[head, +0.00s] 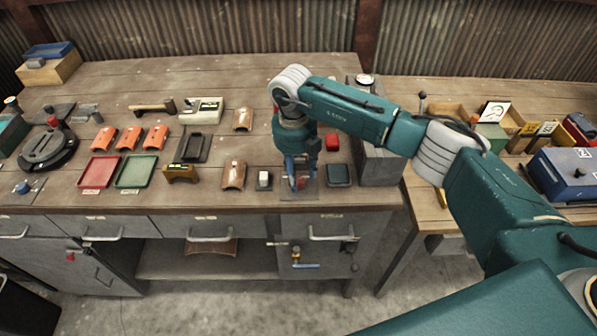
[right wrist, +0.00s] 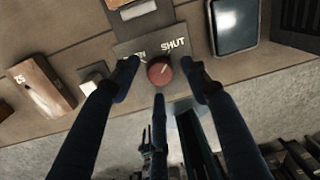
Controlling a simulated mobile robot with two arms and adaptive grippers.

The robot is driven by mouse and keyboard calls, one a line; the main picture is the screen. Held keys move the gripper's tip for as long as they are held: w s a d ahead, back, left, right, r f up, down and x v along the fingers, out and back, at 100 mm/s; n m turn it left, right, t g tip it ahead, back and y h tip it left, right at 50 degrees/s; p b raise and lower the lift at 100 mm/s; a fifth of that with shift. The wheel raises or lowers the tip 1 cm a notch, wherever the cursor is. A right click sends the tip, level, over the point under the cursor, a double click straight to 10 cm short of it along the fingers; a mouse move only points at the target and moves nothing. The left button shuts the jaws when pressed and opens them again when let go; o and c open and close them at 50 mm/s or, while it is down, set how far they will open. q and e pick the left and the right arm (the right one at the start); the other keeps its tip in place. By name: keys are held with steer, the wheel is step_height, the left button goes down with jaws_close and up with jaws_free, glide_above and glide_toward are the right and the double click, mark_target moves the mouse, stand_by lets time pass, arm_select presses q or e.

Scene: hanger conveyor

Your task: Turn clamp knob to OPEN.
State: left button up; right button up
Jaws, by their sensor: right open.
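The clamp knob (right wrist: 160,70) is a red round knob on a dark plate (right wrist: 150,48) near the table's front edge. The plate reads SHUT at the right; the lettering at its left is partly covered by a finger. A pale mark on the knob is too small to read surely. My right gripper (right wrist: 160,84) points down over the knob, its fingers open and spread around it, with visible gaps at the sides. In the head view my right gripper (head: 301,180) hides most of the knob and plate. My left gripper is not in view.
A dark square pad (head: 339,175) lies just right of the knob plate, and a small white-topped block (head: 264,180) lies left. A red block (head: 332,141) and a grey box (head: 378,165) stand close by. A brown curved piece (head: 233,175) lies further left.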

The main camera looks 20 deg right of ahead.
steer(key=shift+f, duration=0.65)
steer(key=c, duration=1.2)
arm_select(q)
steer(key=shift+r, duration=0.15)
arm_select(e)
steer(key=shift+o, duration=0.2)
